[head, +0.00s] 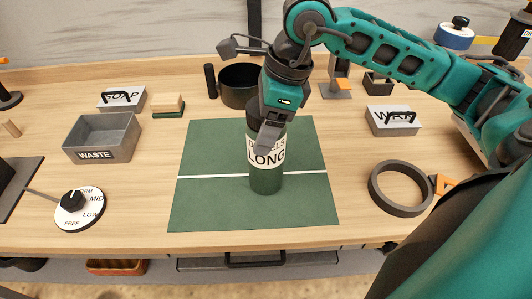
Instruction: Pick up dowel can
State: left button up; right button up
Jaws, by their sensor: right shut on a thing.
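The dowel can (266,182) is dark green with a white label reading "DOWELS LONG". It is upright over the green mat (205,205), near the mat's white line. I cannot tell whether its base touches the mat or is slightly raised. My right gripper (268,138) reaches down from above and is shut on the upper part of the can. A finger covers part of the label, and the gripper hides most of the can's top. My left gripper is not in view.
A grey waste bin (103,153), a dial (80,208) and a soap box (122,98) are on the left. A black pan (238,86) stands close behind the can. A dark ring (401,209) and another labelled box (393,130) are on the right. The mat around the can is clear.

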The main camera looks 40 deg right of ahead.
jog(key=shift+r, duration=0.1)
jog(key=c, duration=0.6)
